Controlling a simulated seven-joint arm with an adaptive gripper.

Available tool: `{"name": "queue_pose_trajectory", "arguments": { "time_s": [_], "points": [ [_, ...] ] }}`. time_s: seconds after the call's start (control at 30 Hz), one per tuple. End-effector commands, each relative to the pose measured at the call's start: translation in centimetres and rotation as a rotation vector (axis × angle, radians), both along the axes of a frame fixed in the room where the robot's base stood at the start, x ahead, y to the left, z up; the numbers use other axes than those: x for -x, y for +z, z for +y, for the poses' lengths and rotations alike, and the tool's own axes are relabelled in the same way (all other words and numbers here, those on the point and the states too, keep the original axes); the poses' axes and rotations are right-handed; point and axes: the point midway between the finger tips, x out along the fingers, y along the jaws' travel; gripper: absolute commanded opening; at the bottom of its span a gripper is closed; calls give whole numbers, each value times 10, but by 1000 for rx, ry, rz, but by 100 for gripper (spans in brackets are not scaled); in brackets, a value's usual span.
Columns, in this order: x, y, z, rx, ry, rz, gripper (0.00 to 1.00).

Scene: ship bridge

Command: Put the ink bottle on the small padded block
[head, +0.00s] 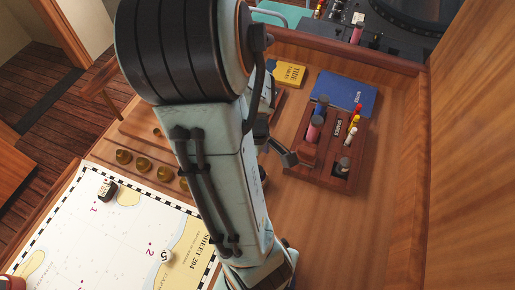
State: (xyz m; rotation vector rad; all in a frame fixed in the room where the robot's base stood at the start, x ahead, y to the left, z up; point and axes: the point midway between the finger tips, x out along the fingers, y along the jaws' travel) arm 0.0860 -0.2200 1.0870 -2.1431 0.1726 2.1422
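A small dark bottle with a pale label (107,189), which looks like the ink bottle, is on the upper left corner of the white chart (115,240). I cannot make out the small padded block; my arm covers the middle of the view. My gripper (288,157) is mostly hidden behind my arm. Only a dark finger-like part shows, at the left edge of the wooden rack (318,178), well to the right of the bottle. Its opening and anything between its fingers are hidden.
The rack holds several coloured cylinders and a white-topped piece (343,166). A blue book (345,92) and a yellow booklet (289,73) lie behind it. Several brass-coloured round pieces (142,164) line a wooden strip. A raised wooden edge (408,165) bounds the right.

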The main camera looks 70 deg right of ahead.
Motion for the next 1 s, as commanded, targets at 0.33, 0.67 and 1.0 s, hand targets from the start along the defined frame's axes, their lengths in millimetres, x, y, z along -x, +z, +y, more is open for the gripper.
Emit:
{"name": "queue_pose_trajectory", "arguments": {
  "time_s": [0.33, 0.67, 1.0],
  "points": [
    [0, 43, 0, 0, -1, -1, 70],
    [-10, 49, 8, -11, 11, -15, 70],
    [-66, 115, 201, -127, 241, -40, 70]
  ]
}}
